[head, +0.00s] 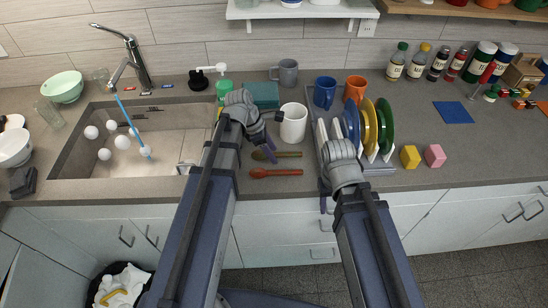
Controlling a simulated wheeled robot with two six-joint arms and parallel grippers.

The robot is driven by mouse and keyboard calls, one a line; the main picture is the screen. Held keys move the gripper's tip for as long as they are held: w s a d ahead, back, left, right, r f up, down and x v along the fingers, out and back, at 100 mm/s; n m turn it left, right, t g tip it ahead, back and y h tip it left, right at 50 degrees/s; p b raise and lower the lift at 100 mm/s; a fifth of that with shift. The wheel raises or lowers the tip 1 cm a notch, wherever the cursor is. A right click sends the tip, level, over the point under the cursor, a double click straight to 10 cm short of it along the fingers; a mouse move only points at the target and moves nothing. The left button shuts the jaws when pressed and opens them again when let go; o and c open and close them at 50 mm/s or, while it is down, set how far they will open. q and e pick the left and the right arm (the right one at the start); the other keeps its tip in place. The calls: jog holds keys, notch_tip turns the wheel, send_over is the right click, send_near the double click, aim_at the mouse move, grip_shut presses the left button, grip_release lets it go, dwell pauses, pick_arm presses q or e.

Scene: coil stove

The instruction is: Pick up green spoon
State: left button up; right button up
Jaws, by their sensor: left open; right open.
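The green spoon (288,154) lies on the counter in the middle of the head view, its bowl to the left and its handle to the right. My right gripper (323,200) is open and empty near the counter's front edge, right of the spoon.
A red spoon (278,173) lies just in front of the green one. A white mug (293,123) stands behind it. A dish rack with coloured plates (386,125) is to the right, and the sink (75,165) is to the left.

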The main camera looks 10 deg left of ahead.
pick_arm(q)
grip_shut()
jog(key=shift+r, duration=0.2)
dwell(0.6)
